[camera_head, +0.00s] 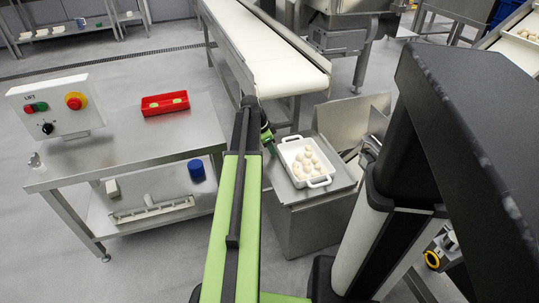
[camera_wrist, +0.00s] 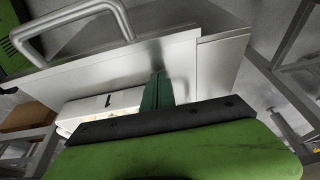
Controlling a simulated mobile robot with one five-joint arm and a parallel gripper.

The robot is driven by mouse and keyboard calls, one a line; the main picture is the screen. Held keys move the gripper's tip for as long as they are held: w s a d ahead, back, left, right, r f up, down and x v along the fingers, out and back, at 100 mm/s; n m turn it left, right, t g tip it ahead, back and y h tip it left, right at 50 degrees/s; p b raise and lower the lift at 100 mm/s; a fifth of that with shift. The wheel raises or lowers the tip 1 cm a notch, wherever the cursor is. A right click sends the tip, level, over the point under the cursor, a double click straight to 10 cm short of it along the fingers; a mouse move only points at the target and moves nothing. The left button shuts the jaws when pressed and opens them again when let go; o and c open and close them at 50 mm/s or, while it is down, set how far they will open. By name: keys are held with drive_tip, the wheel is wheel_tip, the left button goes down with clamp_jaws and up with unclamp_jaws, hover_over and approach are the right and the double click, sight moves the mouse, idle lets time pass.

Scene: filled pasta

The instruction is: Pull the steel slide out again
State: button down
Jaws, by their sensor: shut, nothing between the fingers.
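The steel slide appears to be the flat steel plate (camera_head: 337,183) on top of a steel box, to the right of my arm. A white dish (camera_head: 326,181) of pale filled pasta stands on it. In the wrist view a steel panel (camera_wrist: 125,67) fills the upper middle, with a bent steel bar handle (camera_wrist: 76,18) at its upper left. My gripper (camera_head: 267,137) is beside the dish, partly hidden by my arm. In the wrist view my gripper (camera_wrist: 158,88) is shut and empty in front of the panel, apart from the handle. Whether its tip touches the panel, I cannot tell.
A steel table (camera_head: 130,152) at left bears a control box (camera_head: 57,112) and a red tray (camera_head: 165,108). A conveyor (camera_head: 280,70) runs behind my gripper. A white thing (camera_wrist: 105,105) lies below the panel. Open floor (camera_head: 160,255) shows at front left.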

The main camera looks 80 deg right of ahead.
drive_tip(key=shift+r, duration=0.1)
drive_tip(key=p+v, duration=0.9)
drive_tip(key=shift+r, duration=0.35)
drive_tip(key=shift+w, duration=0.15)
drive_tip(key=shift+w+p, duration=0.1)
drive_tip(key=shift+p, duration=0.2)
